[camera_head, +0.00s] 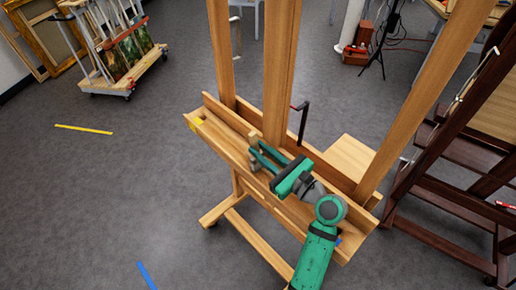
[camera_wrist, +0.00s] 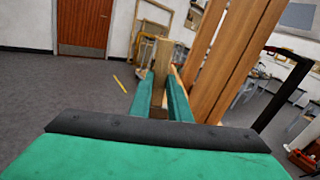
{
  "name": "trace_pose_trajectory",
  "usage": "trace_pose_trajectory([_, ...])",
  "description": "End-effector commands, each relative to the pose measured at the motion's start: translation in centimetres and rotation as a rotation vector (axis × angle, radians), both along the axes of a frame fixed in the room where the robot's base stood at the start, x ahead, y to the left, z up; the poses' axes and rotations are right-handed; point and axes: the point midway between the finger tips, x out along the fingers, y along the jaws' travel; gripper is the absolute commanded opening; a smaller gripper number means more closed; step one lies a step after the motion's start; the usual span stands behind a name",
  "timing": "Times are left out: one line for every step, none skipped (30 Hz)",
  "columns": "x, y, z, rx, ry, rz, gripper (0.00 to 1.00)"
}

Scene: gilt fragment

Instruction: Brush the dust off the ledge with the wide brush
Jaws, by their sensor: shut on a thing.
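The wooden easel's ledge (camera_head: 222,142) runs diagonally across the middle of the head view, from upper left to lower right. My gripper (camera_head: 256,152) is over the ledge, left of its middle, near the central upright. It is shut on the wide brush (camera_head: 253,138), whose pale wooden part shows at the fingertips. In the wrist view the brush (camera_wrist: 161,60) stands between the two green fingers (camera_wrist: 160,92). The bristles are not clearly seen, and I cannot tell whether they touch the ledge. No dust is distinguishable.
Tall easel uprights (camera_head: 281,70) rise behind the ledge, with a black crank handle (camera_head: 303,122) close to my gripper. A dark easel (camera_head: 430,150) stands at right. A cart with pictures (camera_head: 125,55) stands at upper left.

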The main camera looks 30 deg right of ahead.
Motion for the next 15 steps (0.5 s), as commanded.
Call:
trace_pose_trajectory([-0.3,-0.1,-0.1,0.0,0.003,0.0,0.0])
trace_pose_trajectory([-0.5,-0.1,-0.1,0.0,0.003,0.0,0.0])
trace_pose_trajectory([-0.7,-0.1,-0.1,0.0,0.003,0.001,0.0])
trace_pose_trajectory([-0.8,-0.2,-0.1,0.0,0.003,0.001,0.0])
trace_pose_trajectory([-1.0,-0.2,-0.1,0.0,0.002,0.002,0.0])
trace_pose_trajectory([-1.2,-0.3,0.0,0.0,0.002,0.002,0.0])
trace_pose_trajectory([-1.3,-0.3,0.0,0.0,0.003,0.002,0.0])
trace_pose_trajectory([-1.5,-0.3,0.0,0.0,0.004,0.003,0.0])
trace_pose_trajectory([-1.7,-0.4,0.0,0.0,0.004,0.003,0.0])
trace_pose_trajectory([-1.9,-0.5,0.0,-0.001,0.002,0.003,0.0])
trace_pose_trajectory([-2.1,-0.5,0.1,-0.001,0.002,0.002,0.0])
trace_pose_trajectory([-2.2,-0.6,0.1,0.0,0.001,0.002,0.0])
trace_pose_trajectory([-2.3,-0.6,0.2,0.0,0.001,0.002,0.0])
trace_pose_trajectory([-2.4,-0.6,0.2,0.0,0.001,0.002,0.0])
trace_pose_trajectory([-2.5,-0.7,0.2,0.0,0.0,0.001,0.0])
